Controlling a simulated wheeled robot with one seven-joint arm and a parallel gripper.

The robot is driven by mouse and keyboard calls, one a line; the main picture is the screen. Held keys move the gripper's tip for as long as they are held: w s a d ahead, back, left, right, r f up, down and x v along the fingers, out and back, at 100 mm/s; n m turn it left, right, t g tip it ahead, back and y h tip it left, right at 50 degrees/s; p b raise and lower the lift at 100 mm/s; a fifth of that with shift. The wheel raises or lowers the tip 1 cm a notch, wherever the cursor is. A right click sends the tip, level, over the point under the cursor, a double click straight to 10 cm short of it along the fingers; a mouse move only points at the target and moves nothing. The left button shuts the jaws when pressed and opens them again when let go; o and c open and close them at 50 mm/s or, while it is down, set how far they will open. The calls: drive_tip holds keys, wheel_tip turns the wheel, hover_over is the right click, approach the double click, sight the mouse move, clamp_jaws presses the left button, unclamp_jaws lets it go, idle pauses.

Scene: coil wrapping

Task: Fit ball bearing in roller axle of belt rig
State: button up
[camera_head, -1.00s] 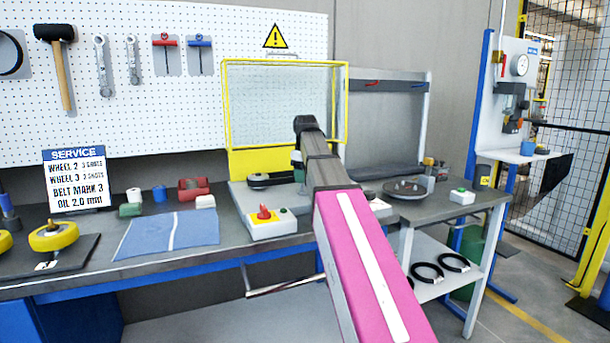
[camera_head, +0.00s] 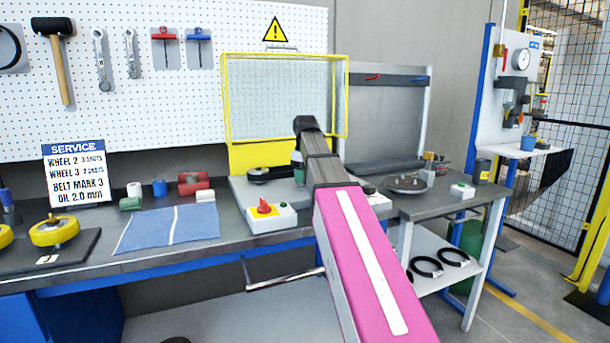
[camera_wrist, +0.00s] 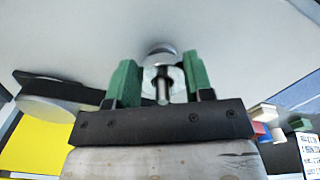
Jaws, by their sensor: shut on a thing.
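In the wrist view the green fingertips of my gripper (camera_wrist: 162,82) stand on either side of a silver ring, the ball bearing (camera_wrist: 151,64), and hold it. A thin metal pin (camera_wrist: 163,92) shows at the ring's centre; I cannot tell whether the ring is around it or only in line with it. A grey round end (camera_wrist: 160,47) shows just behind the ring. In the head view the belt rig (camera_head: 240,190) is a grey plate with a dark belt (camera_head: 268,174) and a raised yellow guard (camera_head: 265,158). My arm hides most of my gripper and the bearing there.
A round dark disc (camera_head: 405,185) and a box with a green button (camera_head: 461,190) are on the right.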

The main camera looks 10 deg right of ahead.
drive_tip(key=shift+f, duration=0.85)
drive_tip(key=o, duration=1)
drive_tip(key=shift+r, duration=0.1)
wheel_tip(320, 180, up, 10)
drive_tip(key=shift+f, duration=0.25)
drive_tip(key=shift+r, duration=0.55)
